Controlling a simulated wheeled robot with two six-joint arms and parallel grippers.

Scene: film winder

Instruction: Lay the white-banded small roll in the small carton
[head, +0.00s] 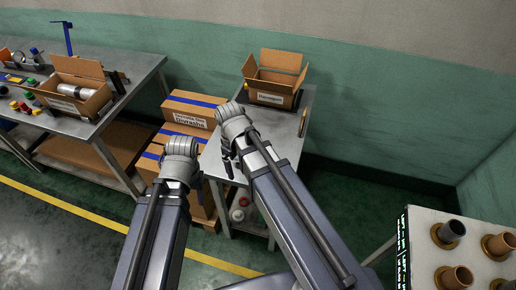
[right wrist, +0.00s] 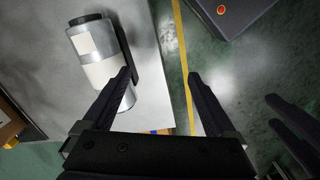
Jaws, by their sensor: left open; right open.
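In the right wrist view a silver roll with a white band (right wrist: 102,75) and dark end lies on the grey table. My right gripper (right wrist: 160,75) is open there, its left finger overlapping the roll's near end in the picture; I cannot tell if they touch. Nothing is between the fingers. In the head view my right gripper (head: 229,163) is over the small table, and the roll is hidden. My left gripper (head: 199,188) is open and empty by the table's left edge. An open carton (head: 270,97) stands at the back of the small table. Another open carton (head: 84,104) on the left bench holds a silver roll.
Closed cartons with blue tape (head: 190,112) are stacked between the left bench (head: 125,92) and the small table (head: 283,137). Small coloured parts lie on the left bench. A stand with brown tubes (head: 455,277) is at the lower right. The small table's right side is mostly bare.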

